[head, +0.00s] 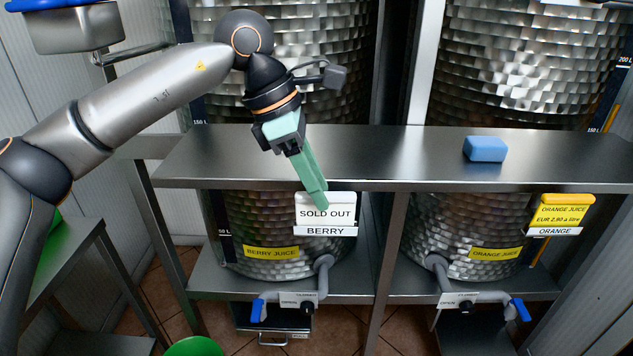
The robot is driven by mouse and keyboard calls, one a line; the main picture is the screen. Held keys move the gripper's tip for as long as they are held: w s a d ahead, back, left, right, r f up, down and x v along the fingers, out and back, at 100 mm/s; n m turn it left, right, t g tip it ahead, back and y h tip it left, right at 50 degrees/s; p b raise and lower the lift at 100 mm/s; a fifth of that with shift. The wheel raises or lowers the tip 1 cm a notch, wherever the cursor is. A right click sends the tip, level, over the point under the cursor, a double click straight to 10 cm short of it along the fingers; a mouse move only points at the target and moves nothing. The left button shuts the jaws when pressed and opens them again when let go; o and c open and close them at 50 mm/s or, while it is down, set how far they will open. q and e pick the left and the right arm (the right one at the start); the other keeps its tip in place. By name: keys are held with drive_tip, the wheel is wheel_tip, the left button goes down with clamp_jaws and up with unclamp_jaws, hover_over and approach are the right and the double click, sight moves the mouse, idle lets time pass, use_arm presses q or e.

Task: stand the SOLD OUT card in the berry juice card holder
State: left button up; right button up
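The white SOLD OUT card (341,214) is upright at the lower shelf edge, directly above the white BERRY label of the berry juice card holder (325,231). Its lower edge meets the holder; whether it is fully seated in the slot cannot be told. My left gripper (320,200) reaches down from above with green fingers close together, shut on the card at its upper middle. One finger covers part of the card's front. My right gripper is not in view.
A steel shelf (400,160) runs behind the card, with a blue sponge-like block (485,149) on it. The orange juice holder (554,231) at right bears a yellow price card (562,212).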

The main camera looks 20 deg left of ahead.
use_arm(q)
drive_tip(key=shift+o, duration=0.8)
drive_tip(key=shift+r, duration=0.15)
drive_tip(key=v, duration=1.2)
drive_tip(key=shift+a+p, duration=0.15)
drive_tip(key=shift+p, duration=0.2)
